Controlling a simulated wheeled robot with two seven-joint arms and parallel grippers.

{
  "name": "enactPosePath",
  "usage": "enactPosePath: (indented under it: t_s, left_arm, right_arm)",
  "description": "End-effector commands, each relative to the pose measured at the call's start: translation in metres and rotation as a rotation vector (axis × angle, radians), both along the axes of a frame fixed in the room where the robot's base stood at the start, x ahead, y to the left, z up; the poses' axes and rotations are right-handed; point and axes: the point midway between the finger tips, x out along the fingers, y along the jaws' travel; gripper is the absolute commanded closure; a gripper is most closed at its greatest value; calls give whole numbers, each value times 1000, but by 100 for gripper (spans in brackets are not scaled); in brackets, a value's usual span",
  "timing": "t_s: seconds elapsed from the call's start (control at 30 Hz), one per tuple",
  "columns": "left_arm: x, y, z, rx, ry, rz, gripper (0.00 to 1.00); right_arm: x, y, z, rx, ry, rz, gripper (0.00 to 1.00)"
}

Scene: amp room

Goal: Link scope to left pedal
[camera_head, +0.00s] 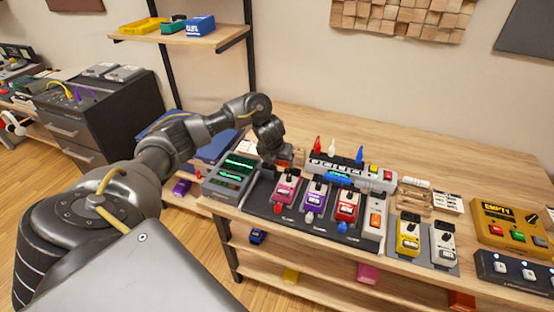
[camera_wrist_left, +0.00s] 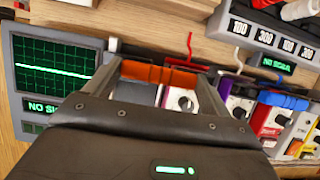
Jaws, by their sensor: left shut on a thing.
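The scope (camera_head: 232,174) is a grey box with green screens at the left end of the bench. In the left wrist view its screen (camera_wrist_left: 55,65) shows a flat trace and "NO SIGNAL". A magenta pedal (camera_head: 286,188), the leftmost of the row, stands right of it on a dark board; it partly shows in the left wrist view (camera_wrist_left: 181,98). My left gripper (camera_head: 282,154) is shut on an orange bar-shaped piece (camera_wrist_left: 160,75), above the bench behind the scope and magenta pedal. My right gripper is out of view.
A purple pedal (camera_head: 315,196) and a red pedal (camera_head: 347,206) stand right of the magenta one. A shelf (camera_head: 190,40) hangs at upper left.

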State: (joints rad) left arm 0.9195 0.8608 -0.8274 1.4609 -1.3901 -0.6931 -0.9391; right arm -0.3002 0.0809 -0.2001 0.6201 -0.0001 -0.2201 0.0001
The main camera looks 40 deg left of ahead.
Motion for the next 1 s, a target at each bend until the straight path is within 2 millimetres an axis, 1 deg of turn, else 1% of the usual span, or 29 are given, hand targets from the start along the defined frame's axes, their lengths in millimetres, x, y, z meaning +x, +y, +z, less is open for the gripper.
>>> enactPosePath:
  t_s: [0.87,0.9,1.0]
  left_arm:
    - [0,0,-3,0,-1,1,40]
    - [0,0,-3,0,-1,1,15]
    - [0,0,-3,0,-1,1,1]
  right_arm:
    - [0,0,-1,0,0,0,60]
    - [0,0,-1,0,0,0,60]
    - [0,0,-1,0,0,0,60]
